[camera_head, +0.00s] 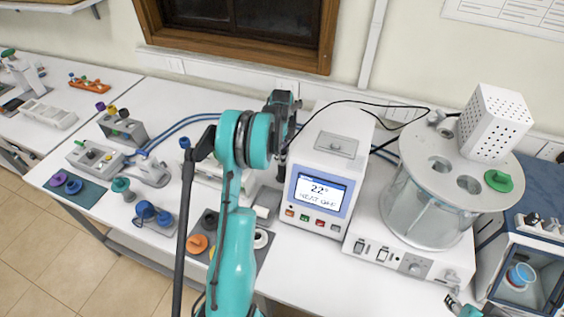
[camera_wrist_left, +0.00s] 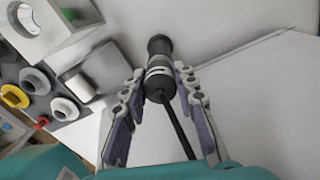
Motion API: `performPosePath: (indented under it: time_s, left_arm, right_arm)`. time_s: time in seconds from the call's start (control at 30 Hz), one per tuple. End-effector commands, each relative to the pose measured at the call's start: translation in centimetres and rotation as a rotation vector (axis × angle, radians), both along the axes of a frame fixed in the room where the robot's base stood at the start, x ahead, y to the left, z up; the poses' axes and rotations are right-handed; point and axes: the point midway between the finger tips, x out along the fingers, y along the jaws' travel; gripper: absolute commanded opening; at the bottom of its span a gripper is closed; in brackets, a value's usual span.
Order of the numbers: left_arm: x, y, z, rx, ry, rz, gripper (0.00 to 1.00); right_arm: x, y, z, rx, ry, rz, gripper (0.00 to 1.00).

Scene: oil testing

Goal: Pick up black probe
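The black probe (camera_wrist_left: 159,62) shows in the left wrist view as a dark handle with pale rings and a thin dark rod or cable running toward the camera. My left gripper (camera_wrist_left: 160,78) has a finger on each side of it, and both fingertips appear to press on the handle. In the head view my left gripper (camera_head: 284,108) is above the back of the table, left of the display unit, and largely hides the probe. A small teal and dark part at the lower right edge seems to be my right gripper (camera_head: 455,302); its fingers are not clear.
The white display unit (camera_head: 322,180) stands just right of my left arm, with a black cable (camera_head: 365,103) arching above it. A glass bath (camera_head: 425,205) is farther right. A grey mat (camera_head: 262,258) with coloured stoppers lies by my left arm.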

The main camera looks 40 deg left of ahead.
Motion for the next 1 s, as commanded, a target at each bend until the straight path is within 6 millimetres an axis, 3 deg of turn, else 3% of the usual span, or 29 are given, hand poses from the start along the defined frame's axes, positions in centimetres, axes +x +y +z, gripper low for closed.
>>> performPosePath:
  time_s: [0.07, 0.43, 0.8, 1.0]
  left_arm:
    - [0.0, 0.0, 0.0, 0.000, 0.000, 0.000, 0.00]
    - [0.0, 0.0, 0.7, 0.000, 0.000, 0.000, 0.00]
    - [0.0, 0.0, 7.8, 0.000, 0.000, 0.000, 0.00]
    - [0.0, 0.0, 9.8, 0.000, 0.000, 0.000, 0.00]
  right_arm:
    - [0.0, 0.0, 0.0, 0.000, 0.000, 0.000, 0.40]
    - [0.0, 0.0, 0.0, 0.000, 0.000, 0.000, 0.40]
    - [0.0, 0.0, 0.5, 0.000, 0.000, 0.000, 0.40]
    - [0.0, 0.0, 0.5, 0.000, 0.000, 0.000, 0.40]
